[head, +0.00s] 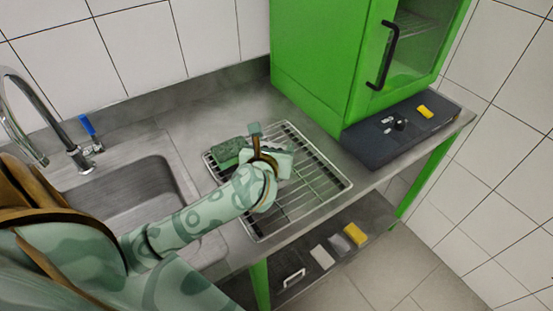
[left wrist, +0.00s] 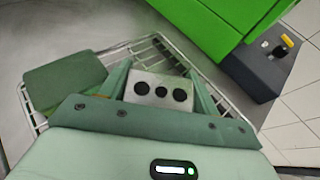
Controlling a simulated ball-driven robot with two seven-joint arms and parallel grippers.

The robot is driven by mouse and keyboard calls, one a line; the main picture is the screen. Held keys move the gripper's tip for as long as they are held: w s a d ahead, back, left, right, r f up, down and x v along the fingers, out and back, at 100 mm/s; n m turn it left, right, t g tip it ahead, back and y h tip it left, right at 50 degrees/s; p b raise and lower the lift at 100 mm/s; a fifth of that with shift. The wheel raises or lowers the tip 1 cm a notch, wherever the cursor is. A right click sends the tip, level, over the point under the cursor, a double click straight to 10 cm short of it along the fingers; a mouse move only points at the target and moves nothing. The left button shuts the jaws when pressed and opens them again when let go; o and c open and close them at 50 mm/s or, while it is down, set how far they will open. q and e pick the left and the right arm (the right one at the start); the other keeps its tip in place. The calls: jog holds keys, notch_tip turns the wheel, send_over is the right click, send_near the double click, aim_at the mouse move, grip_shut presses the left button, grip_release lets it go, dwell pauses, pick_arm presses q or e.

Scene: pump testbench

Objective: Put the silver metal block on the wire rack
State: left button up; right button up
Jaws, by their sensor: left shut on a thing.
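The silver metal block (left wrist: 160,90), with three dark round holes in its face, sits between the two green fingers of my left gripper (left wrist: 162,88) in the left wrist view. My left gripper (head: 262,150) is shut on it, over the wire rack in the head view. There, the hand mostly hides the block. The wire rack (head: 320,182) lies flat on the steel counter; its wires also show in the left wrist view (left wrist: 150,48). I cannot tell whether the block touches the rack. My right gripper is not in view.
A green sponge (head: 228,152) lies on the rack's left part, beside my gripper. A green cabinet (head: 320,60) stands behind, with a dark control box (head: 400,128) at right. A sink (head: 130,190) and tap (head: 75,152) are left. The rack's right and front parts are clear.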

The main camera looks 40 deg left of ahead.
pick_arm(q)
jog(key=shift+w+f, duration=0.15)
jog(key=shift+f, duration=0.1)
jog(key=shift+w+a+f+b, duration=0.15)
jog(key=shift+f+b, duration=0.25)
jog(key=shift+f, duration=0.5)
jog(key=shift+w+d+f+b, duration=0.1)
jog(key=shift+f+b, duration=0.25)
jog(key=shift+f, duration=0.55)
jog(key=shift+f, duration=0.1)
jog(key=o, duration=1.1)
jog(key=shift+o, duration=0.2)
jog(key=shift+s+r, duration=0.25)
jog(key=shift+s, duration=0.05)
jog(key=p+v, duration=0.2)
jog(key=v, duration=0.9)
jog(key=shift+s, duration=0.2)
